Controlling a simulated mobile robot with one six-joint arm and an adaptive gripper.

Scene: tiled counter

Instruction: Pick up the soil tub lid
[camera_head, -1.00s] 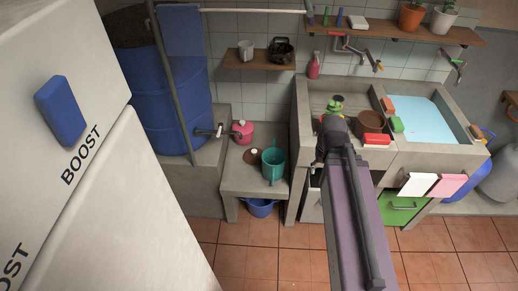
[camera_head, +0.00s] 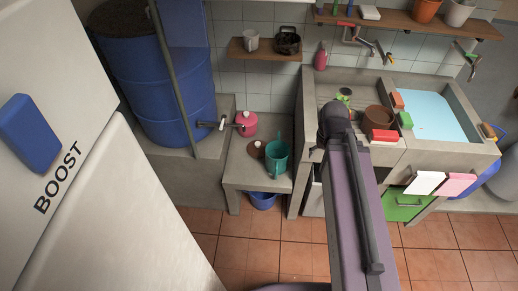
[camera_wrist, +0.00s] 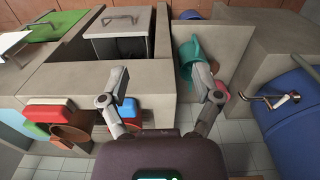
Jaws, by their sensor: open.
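A flat brown disc with a pale spot (camera_head: 257,149) lies on the low concrete bench, beside a teal jug (camera_head: 277,158). It looks like a lid, but I cannot be sure it is the soil tub lid.
A pink pot (camera_head: 246,123) stands behind the disc. A large blue barrel (camera_head: 165,95) with a tap is at left. A blue bucket (camera_head: 263,200) sits under the bench.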

